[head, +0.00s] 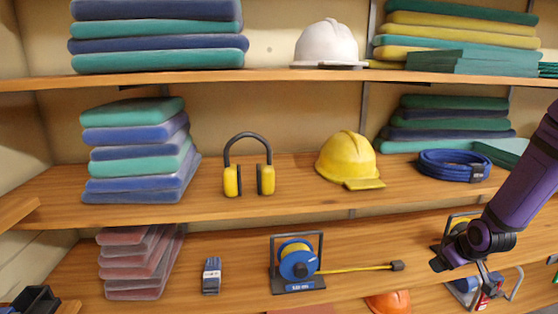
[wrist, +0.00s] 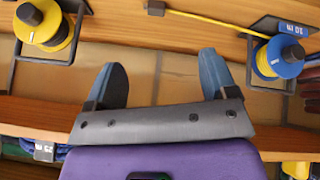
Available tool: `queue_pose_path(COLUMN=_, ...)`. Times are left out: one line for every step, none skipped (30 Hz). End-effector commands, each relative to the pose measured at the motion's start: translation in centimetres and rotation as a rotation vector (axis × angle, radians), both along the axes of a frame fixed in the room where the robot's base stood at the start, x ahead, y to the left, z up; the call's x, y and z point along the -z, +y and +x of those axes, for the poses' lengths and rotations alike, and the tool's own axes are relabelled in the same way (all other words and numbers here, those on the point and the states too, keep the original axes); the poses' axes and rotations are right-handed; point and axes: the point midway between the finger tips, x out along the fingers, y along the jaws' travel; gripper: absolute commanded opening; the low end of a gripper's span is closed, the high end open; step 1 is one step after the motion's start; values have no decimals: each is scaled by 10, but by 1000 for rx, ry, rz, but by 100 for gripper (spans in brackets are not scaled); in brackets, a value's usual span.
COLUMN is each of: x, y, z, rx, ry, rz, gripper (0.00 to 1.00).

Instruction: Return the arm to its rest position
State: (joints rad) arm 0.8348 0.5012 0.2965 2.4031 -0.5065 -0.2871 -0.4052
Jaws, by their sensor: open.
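My purple arm (head: 525,185) comes in from the right edge in the head view and reaches down in front of the lower right shelves. Its dark wrist joint is near a reel stand there. In the wrist view my gripper (wrist: 161,75) shows two blue-grey fingers spread wide apart. Nothing is between them; the tan back wall shows through the gap. The wrist picture looks upside down, with a shelf board (wrist: 200,38) across its top. The fingertips look clear of the things around them. I cannot make out the fingers clearly in the head view.
A blue and yellow cable reel (head: 298,262) with its cable stretched right stands on the lower shelf. A second reel (wrist: 40,25) is at the wrist view's upper left. Yellow ear defenders (head: 248,178), a yellow helmet (head: 345,155) and a blue coil (head: 452,165) sit on the middle shelf.

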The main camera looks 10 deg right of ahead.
Motion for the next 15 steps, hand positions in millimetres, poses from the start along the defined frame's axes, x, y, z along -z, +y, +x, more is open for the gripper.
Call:
queue_pose_path(x=-13, y=4, z=1, rx=2, ry=8, rz=-17, gripper=79)
queue_pose_path(x=-19, y=7, z=1, rx=6, ry=15, rz=-24, gripper=79)
queue_pose_path(x=-27, y=10, z=1, rx=11, ry=24, rz=-33, gripper=79)
queue_pose_path(x=-34, y=12, z=0, rx=15, ry=31, rz=-39, gripper=79)
queue_pose_path(x=-40, y=15, z=0, rx=21, ry=35, rz=-45, gripper=79)
queue_pose_path(x=-49, y=18, z=-1, rx=28, ry=43, rz=-54, gripper=79)
queue_pose_path(x=-55, y=21, z=-2, rx=33, ry=48, rz=-60, gripper=79)
queue_pose_path(x=-62, y=24, z=-2, rx=38, ry=52, rz=-66, gripper=79)
queue_pose_path(x=-70, y=28, z=-4, rx=46, ry=59, rz=-71, gripper=79)
queue_pose_path(x=-77, y=31, z=-5, rx=53, ry=63, rz=-76, gripper=79)
queue_pose_path(x=-83, y=34, z=-6, rx=57, ry=66, rz=-81, gripper=79)
queue_pose_path(x=-92, y=38, z=-8, rx=66, ry=71, rz=-86, gripper=79)
queue_pose_path(x=-98, y=42, z=-9, rx=73, ry=75, rz=-90, gripper=79)
queue_pose_path(x=-104, y=45, z=-11, rx=80, ry=77, rz=-93, gripper=79)
queue_pose_path(x=-113, y=50, z=-13, rx=87, ry=81, rz=-97, gripper=79)
